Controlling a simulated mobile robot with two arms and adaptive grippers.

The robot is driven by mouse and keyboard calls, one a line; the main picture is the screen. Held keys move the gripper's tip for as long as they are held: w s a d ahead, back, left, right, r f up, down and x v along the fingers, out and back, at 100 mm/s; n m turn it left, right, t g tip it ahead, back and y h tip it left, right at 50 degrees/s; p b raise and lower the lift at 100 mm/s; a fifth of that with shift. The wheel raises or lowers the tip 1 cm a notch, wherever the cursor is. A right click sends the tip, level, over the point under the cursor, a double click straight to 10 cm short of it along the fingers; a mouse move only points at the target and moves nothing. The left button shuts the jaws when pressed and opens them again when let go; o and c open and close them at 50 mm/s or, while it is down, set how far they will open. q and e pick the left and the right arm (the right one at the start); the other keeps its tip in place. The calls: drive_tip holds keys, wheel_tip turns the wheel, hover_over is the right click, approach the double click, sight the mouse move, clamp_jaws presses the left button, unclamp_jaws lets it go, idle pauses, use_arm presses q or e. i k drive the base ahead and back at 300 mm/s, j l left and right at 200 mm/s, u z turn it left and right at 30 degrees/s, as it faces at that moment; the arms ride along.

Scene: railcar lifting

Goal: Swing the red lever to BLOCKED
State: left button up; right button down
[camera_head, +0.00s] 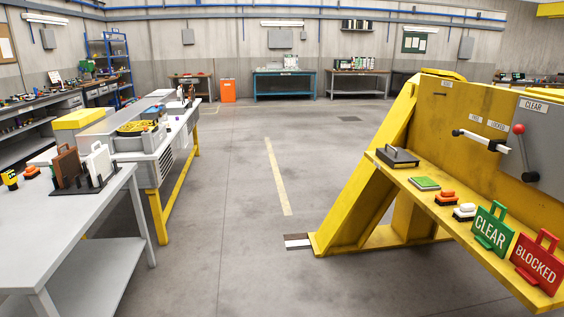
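The red lever (519,129) is on a grey panel (549,140) at the right of the head view. Its round red knob tops a thin rod that stands nearly upright above a dark pivot (530,177). A CLEAR label (534,105) is on the panel just above the knob. No BLOCKED label shows on the visible part of the panel, which is cut off by the right edge. A red BLOCKED sign (539,262) stands on the yellow shelf below. Neither of my grippers is in view.
A white-handled lever (480,139) sticks out left of the panel, under small labels. Grey tables (60,225) stand left. The floor (235,215) between is open.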

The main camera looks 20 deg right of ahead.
sight(528, 177)
drive_tip(key=i+l+z, duration=0.1)
drive_tip(key=i+z, duration=0.55)
drive_tip(key=i, duration=0.3)
drive_tip(key=i+j+z, duration=0.2)
drive_tip(key=i+z, duration=0.15)
drive_tip(key=i+j+z, duration=0.3)
drive_tip(key=i, duration=0.2)
drive_tip(key=i+z, duration=0.65)
drive_tip(key=i, duration=0.15)
drive_tip(key=u, duration=0.3)
